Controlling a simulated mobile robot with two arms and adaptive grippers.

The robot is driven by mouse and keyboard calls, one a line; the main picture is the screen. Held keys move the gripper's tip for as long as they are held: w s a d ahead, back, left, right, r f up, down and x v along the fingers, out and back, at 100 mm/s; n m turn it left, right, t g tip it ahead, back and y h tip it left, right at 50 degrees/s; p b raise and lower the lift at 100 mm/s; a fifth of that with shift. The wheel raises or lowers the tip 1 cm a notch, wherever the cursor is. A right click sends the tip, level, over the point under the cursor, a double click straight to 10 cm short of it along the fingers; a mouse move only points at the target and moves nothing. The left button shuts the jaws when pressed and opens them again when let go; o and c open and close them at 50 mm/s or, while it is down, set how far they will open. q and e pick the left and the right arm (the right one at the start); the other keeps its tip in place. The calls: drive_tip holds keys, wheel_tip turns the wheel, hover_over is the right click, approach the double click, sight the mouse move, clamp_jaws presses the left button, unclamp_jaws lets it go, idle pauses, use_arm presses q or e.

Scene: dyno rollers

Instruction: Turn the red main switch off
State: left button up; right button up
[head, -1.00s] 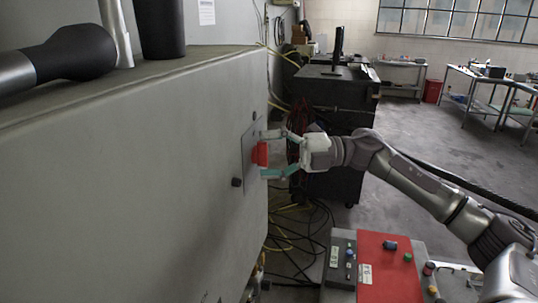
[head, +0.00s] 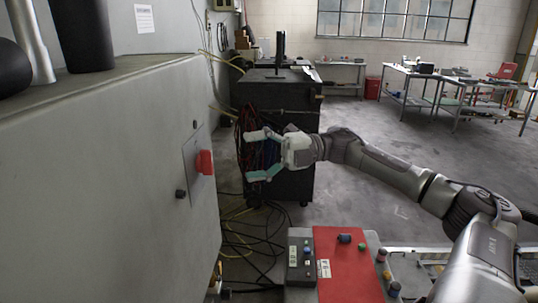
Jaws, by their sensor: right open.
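The red main switch (head: 204,162) sticks out from a grey plate (head: 193,165) on the side of the large grey cabinet (head: 100,180), left of the picture's middle. I see it from the side, and its exact turn position is hard to tell. My right gripper (head: 250,156) is to the right of the switch, with its fingers pointing left toward the cabinet. Its two teal-tipped fingers are spread open and empty, with a clear gap between them and the switch. My left gripper is not in view.
A red and grey control box (head: 345,265) with several buttons stands below my right arm. A black cabinet (head: 292,105) and loose cables (head: 245,235) are behind the gripper. Open floor lies to the right.

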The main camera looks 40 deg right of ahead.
drive_tip(key=v, duration=0.3)
drive_tip(key=shift+s+d, duration=0.15)
drive_tip(key=shift+d, duration=0.15)
idle(0.4)
